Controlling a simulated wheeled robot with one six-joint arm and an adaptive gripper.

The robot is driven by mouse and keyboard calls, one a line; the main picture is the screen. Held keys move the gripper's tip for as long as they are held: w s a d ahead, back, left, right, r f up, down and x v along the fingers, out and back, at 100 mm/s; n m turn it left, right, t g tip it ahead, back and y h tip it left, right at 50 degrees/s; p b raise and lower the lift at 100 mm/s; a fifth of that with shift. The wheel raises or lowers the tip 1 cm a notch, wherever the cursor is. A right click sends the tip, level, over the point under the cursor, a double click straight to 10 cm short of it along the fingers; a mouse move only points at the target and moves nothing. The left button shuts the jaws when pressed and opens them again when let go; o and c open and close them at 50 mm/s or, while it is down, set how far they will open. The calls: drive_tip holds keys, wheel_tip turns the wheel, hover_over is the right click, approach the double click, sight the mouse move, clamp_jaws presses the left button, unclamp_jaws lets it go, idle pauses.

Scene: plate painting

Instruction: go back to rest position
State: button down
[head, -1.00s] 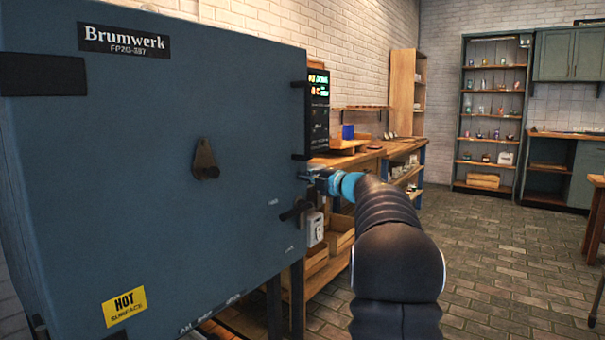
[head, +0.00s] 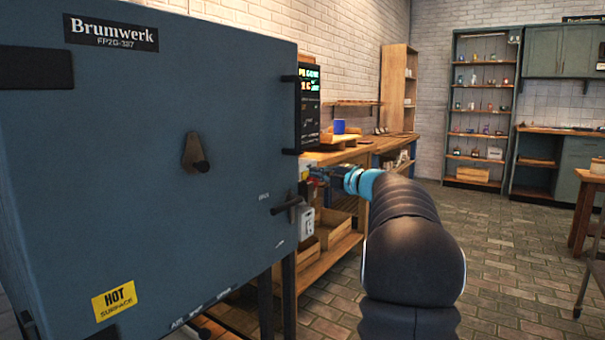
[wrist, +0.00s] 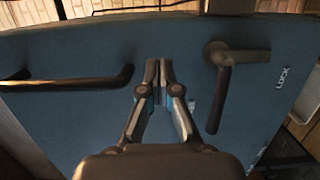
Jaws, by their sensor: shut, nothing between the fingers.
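My arm reaches forward at the right of the kiln in the head view, with its end near the kiln's right edge, where the gripper is small and hard to make out. In the wrist view my gripper (wrist: 159,72) is shut and empty, its fingertips close together in front of the blue kiln (wrist: 95,125). A dark lever handle (wrist: 222,85) marked LOCK is to the right of the fingers, apart from them. A dark bar handle (wrist: 75,83) is to their left. In the head view the kiln door (head: 130,190) looks closed, with the lever (head: 287,207) at its right side.
A wooden workbench (head: 345,150) with a blue cup (head: 339,126) stands behind the kiln along the brick wall. Shelves (head: 480,110) stand at the back. A wooden table (head: 588,205) is at the far right. The paved floor (head: 510,260) on the right is open.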

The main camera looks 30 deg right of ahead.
drive_tip(key=d+v, duration=0.1)
drive_tip(key=v, duration=0.5)
drive_tip(key=shift+s, duration=0.15)
drive_tip(key=shift+d, duration=0.15)
